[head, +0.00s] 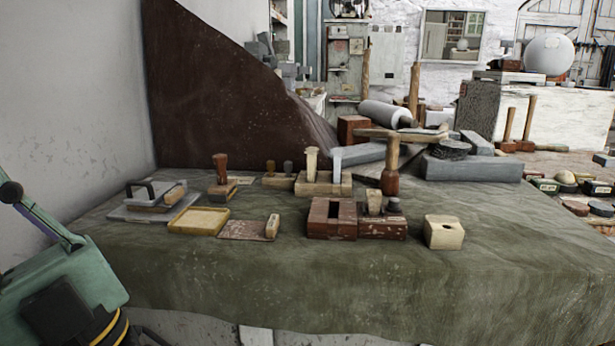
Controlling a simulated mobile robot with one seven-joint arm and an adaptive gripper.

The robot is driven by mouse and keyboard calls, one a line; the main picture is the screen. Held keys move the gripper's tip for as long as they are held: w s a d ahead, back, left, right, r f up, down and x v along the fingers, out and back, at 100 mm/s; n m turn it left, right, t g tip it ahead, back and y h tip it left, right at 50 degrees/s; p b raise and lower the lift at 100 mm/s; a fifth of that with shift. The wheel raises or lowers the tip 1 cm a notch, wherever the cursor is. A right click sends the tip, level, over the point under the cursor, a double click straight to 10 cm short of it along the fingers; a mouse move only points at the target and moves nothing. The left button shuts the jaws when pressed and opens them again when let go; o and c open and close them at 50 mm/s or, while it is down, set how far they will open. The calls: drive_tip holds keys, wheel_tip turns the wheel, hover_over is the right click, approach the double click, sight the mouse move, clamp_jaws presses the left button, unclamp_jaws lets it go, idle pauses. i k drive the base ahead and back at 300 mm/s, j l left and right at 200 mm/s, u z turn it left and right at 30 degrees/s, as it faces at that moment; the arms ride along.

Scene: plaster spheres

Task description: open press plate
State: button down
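The flat grey plate (122,213) with a dark upright loop handle (140,190) lies at the left end of the cloth-covered table and may be the press plate. A small wooden block (175,194) sits on or against its right side. I cannot tell from this view whether the plate is hinged or how its parts join. A teal body (75,275) with a slanting bar and a dark round knob (11,192) fills the lower left corner, cut off by the frame. I cannot tell what it belongs to. No gripper fingers show.
A yellow tray (198,221), a brown board (243,230), red-brown blocks (332,217) and a pale block (443,232) stand along the front. A mallet (391,165) and grey stone blocks (472,168) stand behind. The cloth's right part (530,235) is clear.

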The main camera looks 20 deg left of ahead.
sight(151, 193)
drive_tip(key=u, duration=1.3)
drive_tip(key=i+j+z, duration=0.2)
drive_tip(key=j+z, duration=0.2)
drive_tip(key=i+j+z, duration=0.15)
drive_tip(key=j+z, duration=0.25)
drive_tip(key=l, duration=0.1)
